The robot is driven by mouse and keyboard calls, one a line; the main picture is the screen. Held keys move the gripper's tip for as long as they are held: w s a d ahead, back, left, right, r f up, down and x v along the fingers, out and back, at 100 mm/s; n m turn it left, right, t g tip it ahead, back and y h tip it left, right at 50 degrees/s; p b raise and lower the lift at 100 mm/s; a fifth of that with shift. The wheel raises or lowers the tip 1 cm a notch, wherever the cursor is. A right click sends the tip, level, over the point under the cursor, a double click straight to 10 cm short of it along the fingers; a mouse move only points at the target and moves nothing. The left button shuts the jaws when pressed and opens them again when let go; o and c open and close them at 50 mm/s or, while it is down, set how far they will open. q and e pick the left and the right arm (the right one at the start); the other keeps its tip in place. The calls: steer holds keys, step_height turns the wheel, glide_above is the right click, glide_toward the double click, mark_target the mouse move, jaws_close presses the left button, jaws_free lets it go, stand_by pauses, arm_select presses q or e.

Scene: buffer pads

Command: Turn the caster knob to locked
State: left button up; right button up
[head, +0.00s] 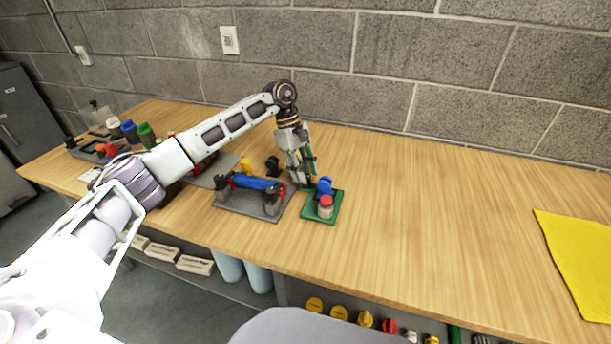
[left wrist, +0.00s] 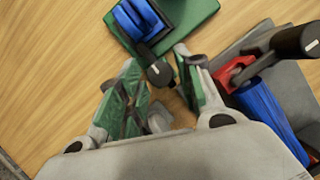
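The caster is a blue wheel (head: 324,186) on a green base plate (head: 318,217) near the middle of the table. In the left wrist view the blue wheel (left wrist: 138,18) sits in a dark fork on the green plate (left wrist: 196,14). A dark round knob (left wrist: 159,73) sticks out from the fork toward my left gripper. Contact cannot be told. My right gripper is not in view.
A grey plate (head: 243,206) with a blue roller and dark posts stands just left of the caster. More fixtures and bottles stand at the left. The table right of the caster is clear up to a yellow cloth (head: 580,260).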

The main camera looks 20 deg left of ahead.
arm_select(q)
steer(key=v, duration=1)
stand_by(0.4)
